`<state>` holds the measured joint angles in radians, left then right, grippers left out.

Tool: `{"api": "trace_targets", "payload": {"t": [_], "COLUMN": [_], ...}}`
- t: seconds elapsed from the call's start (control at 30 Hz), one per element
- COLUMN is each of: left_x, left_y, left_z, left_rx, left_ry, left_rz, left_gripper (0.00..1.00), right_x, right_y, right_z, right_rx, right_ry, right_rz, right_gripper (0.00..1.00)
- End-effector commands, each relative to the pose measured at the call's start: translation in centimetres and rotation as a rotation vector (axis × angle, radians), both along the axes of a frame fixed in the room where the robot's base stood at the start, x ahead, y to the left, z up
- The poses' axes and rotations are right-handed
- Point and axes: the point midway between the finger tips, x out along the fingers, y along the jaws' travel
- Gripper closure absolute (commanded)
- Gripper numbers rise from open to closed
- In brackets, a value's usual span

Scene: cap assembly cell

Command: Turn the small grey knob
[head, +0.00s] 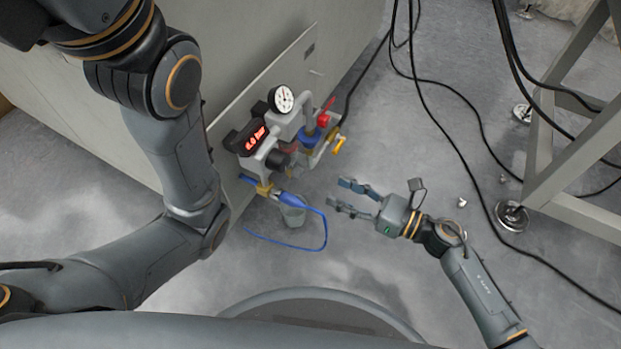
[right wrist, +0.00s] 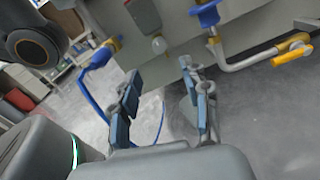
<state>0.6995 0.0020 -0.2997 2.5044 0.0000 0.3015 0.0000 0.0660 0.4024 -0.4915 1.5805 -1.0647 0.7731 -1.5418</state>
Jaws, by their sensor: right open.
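The air unit (head: 285,122) on the grey panel has a round gauge (head: 282,99) and a red "6.0 bar" display. A small dark grey knob (head: 277,160) shows below the display; I cannot tell for sure that it is the named one. My right gripper (head: 337,193) is open and empty, to the right of and below the unit, its fingers pointing left and apart from it. In the right wrist view a small pale knob (right wrist: 158,46) is beyond the open fingers (right wrist: 162,77). My left arm shows, but its gripper is out of view.
A blue hose (head: 326,232) loops below the unit, near a grey cup-like part (head: 292,213). Black cables (head: 455,92) and a metal stand (head: 548,165) are farther right. The floor around my right gripper is mostly clear.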

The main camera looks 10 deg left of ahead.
Motion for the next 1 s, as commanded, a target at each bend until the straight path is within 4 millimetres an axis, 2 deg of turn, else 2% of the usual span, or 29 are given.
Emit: {"api": "trace_targets", "payload": {"t": [0.03, 0.2, 0.4, 0.6, 0.83, 0.87, 1.0], "left_x": [-0.3, -0.3, 0.0, 0.3, 0.4, 0.4, 0.4], "left_y": [0.0, 0.0, 0.0, -0.1, -0.1, -0.1, -0.1], "left_z": [-0.7, -1.9, -2.7, -2.9, -2.8, -2.8, -2.8], "left_rx": [-0.001, -0.001, 0.0, 0.002, 0.002, 0.002, 0.001], "left_ry": [-0.009, -0.01, -0.002, 0.007, 0.009, 0.009, 0.008], "left_rz": [0.0, 0.0, 0.001, 0.001, 0.002, 0.002, 0.0], "left_gripper": [0.6, 0.6, 0.6, 0.6, 0.6, 0.6, 0.6], "right_x": [0.5, 1.7, 2.6, 2.9, 3.0, 3.0, 3.0], "right_y": [1.2, 4.5, 7.1, 8.0, 8.0, 8.0, 8.0], "right_z": [-0.2, -0.2, 0.0, 0.0, 0.1, 0.1, 0.1], "right_rx": [0.004, 0.004, 0.003, 0.001, 0.001, 0.001, 0.001], "right_ry": [-0.003, -0.002, -0.001, 0.002, 0.002, 0.002, 0.002], "right_rz": [0.002, 0.001, -0.001, -0.001, -0.001, -0.001, -0.001], "right_gripper": [0.53, 0.53, 0.53, 0.53, 0.53, 0.57, 0.86]}}
